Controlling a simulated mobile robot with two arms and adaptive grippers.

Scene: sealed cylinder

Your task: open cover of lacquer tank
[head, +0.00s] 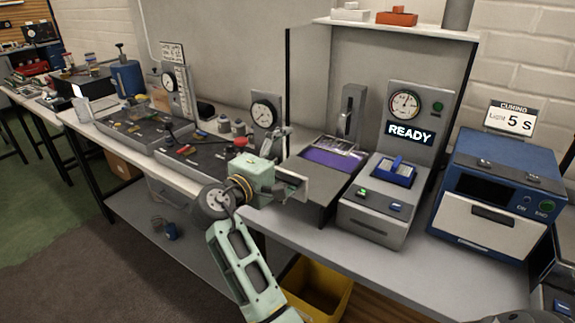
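A low dark grey box, which looks like the lacquer tank (338,182), stands on the bench in the middle of the head view. A purple surface (335,158) shows at its top, towards the back. I cannot tell where its cover ends or how far it is open.
Right of the tank stands a grey unit (373,217) with a blue tray and a READY sign (409,134). Further right is a blue curing oven (497,200). Gauges (264,114) and dark trays (190,151) lie left. A yellow bin (318,290) is below.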

